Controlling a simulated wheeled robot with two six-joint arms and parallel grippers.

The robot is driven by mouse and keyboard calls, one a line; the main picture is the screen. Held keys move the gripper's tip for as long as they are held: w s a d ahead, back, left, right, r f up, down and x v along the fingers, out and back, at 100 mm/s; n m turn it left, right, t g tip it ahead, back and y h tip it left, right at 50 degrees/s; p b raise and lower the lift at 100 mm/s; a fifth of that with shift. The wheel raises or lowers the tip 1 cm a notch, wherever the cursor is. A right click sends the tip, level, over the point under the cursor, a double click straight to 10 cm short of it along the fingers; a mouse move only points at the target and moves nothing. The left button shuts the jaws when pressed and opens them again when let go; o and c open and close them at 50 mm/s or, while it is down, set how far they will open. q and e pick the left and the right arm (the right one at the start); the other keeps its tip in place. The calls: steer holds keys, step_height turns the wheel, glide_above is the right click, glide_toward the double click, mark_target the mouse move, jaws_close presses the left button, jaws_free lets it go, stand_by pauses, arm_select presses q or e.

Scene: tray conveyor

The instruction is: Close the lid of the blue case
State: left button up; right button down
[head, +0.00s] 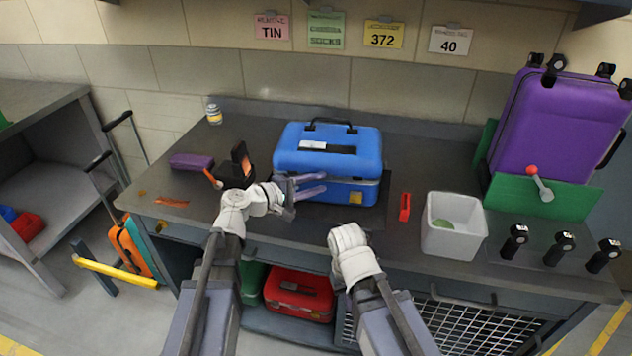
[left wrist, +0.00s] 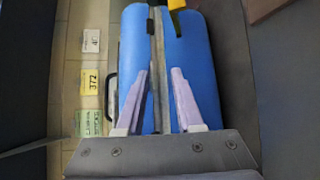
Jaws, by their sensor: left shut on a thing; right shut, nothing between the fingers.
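The blue case (head: 345,155) stands on the dark workbench, its handle side toward the wall. Its lid (head: 300,160) lies nearly level over the base, with a pale seam between them. A yellow latch (head: 353,197) shows on the front. My left gripper (head: 325,182) is at the case's front left, its purple fingers at lid and base height. In the left wrist view the fingers (left wrist: 160,72) lie on either side of the seam of the blue case (left wrist: 200,70), shut on it. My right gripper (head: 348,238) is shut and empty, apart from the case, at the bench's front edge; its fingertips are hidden.
A white bin (head: 435,243) and a red item (head: 405,207) stand right of the case. A purple item (head: 192,161) and a dark holder (head: 238,170) are to its left. A purple suitcase (head: 550,130) stands at far right behind black-knobbed controls (head: 565,246).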

arm_select(q)
steer(key=shift+o, duration=1.3)
steer(key=shift+w+f, duration=0.2)
steer(key=p+v, duration=0.1)
steer(key=v, duration=0.7)
steer(key=shift+p, duration=0.35)
steer(key=shift+s, duration=0.1)
